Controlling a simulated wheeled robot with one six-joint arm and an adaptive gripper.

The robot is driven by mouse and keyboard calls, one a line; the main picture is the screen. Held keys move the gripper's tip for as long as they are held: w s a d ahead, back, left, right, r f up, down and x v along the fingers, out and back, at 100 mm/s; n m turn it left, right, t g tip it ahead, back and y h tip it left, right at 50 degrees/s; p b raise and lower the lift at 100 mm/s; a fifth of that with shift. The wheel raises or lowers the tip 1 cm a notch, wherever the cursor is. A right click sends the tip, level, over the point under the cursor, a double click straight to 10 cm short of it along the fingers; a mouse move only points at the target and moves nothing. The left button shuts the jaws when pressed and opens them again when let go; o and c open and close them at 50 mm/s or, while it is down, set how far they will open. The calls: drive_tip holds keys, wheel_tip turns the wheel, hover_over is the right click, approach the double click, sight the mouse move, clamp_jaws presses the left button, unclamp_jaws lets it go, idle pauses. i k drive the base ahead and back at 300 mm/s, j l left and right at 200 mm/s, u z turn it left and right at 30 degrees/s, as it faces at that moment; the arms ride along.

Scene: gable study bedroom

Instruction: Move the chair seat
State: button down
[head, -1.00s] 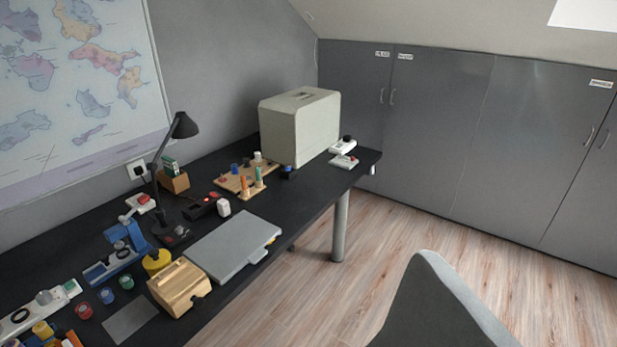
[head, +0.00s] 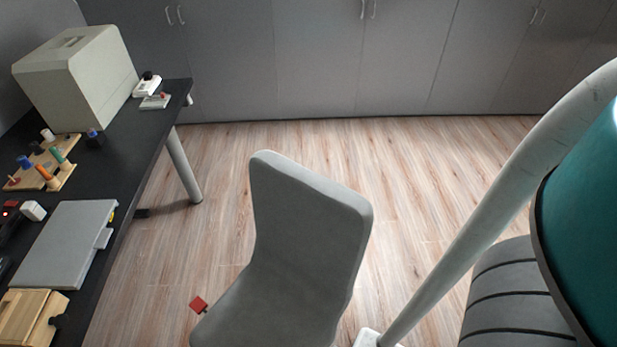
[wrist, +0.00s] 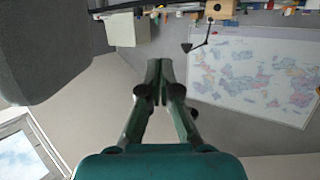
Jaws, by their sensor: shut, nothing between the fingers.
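The grey chair (head: 305,225) stands on the wood floor to the right of the desk in the head view. Its tall backrest faces the camera side-on, and its seat (head: 262,310) shows below, cut off by the bottom edge. A small red tab (head: 198,304) shows at the seat's left edge. In the wrist view, which is upside down, my gripper (wrist: 160,68) is shut and empty, its fingers together in front of the wall. A large dark grey shape (wrist: 45,50) fills the upper left there, close by; I cannot tell surely that it is the chair.
The black desk (head: 118,165) runs along the left, with a beige box (head: 75,80), a grey flat case (head: 62,245) and a wooden peg board (head: 62,175). Grey cabinets (head: 320,60) close the back. Wood floor (head: 410,190) is free behind and right of the chair.

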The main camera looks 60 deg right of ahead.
sight(314, 230)
drive_tip(key=l+z, duration=0.4)
drive_tip(key=l, duration=0.25)
drive_tip(key=i+l+z, duration=0.1)
drive_tip(key=l+z, duration=0.3)
drive_tip(key=l, duration=0.2)
drive_tip(key=i+l, duration=0.25)
drive_tip(key=i+z, duration=0.05)
